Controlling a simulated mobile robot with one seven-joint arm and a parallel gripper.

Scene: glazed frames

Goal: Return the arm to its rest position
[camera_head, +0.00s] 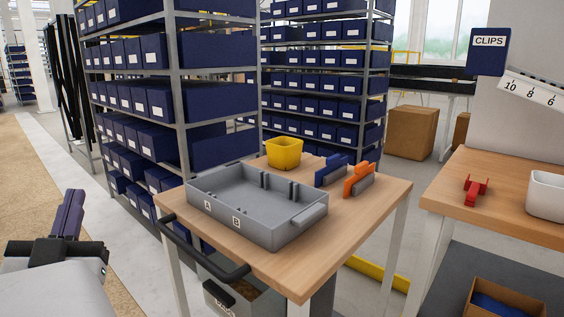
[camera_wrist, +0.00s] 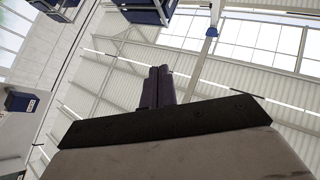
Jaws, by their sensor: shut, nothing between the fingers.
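My gripper (camera_head: 70,212) is at the lower left of the head view, with its dark purple fingers pointing up. It is apart from the table and from every object on it. In the wrist view my gripper (camera_wrist: 158,86) has its two fingers side by side, shut with nothing between them. Behind the fingers the wrist view shows the hall's ceiling and windows. Most of my arm is out of the head view.
A wooden trolley (camera_head: 378,190) carries a grey tray (camera_head: 262,232), a yellow bin (camera_head: 284,153), and blue and orange clips (camera_head: 358,180). A bench (camera_head: 462,208) with a red part (camera_head: 475,190) stands right. Shelves (camera_head: 178,90) stand behind. Floor (camera_head: 128,235) between my gripper and the trolley is clear.

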